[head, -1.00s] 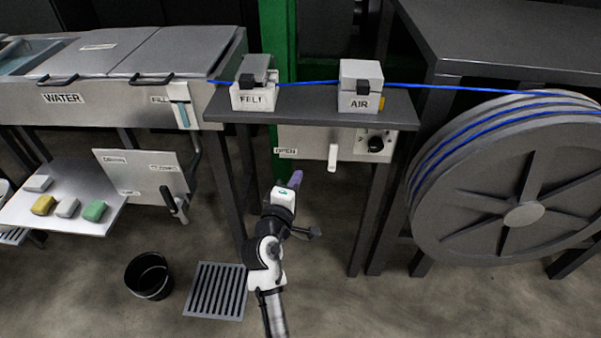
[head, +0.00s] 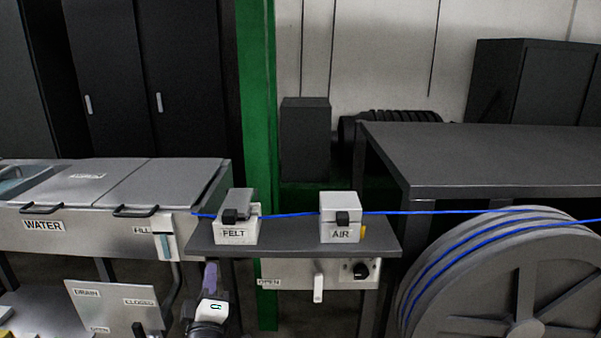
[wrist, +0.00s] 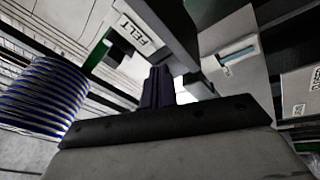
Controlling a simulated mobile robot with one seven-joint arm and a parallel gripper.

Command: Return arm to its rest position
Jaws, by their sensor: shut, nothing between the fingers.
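My gripper (head: 211,275) shows at the bottom of the head view, with its purple fingers pointing up below the front left edge of the shelf. In the wrist view its dark purple fingers (wrist: 158,88) are together with nothing between them. The box marked FELT (head: 236,222) stands on the shelf above and to the right of the fingers. It also shows in the wrist view (wrist: 135,35), close above the fingers. Most of my arm is below the head view's edge.
The blue cable (head: 290,214) runs from the WATER tank (head: 75,235) through the FELT box and the AIR box (head: 340,228) to a large reel (head: 490,285) at right. The shelf (head: 290,240) overhangs near my gripper. A sign panel (head: 115,305) stands at lower left.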

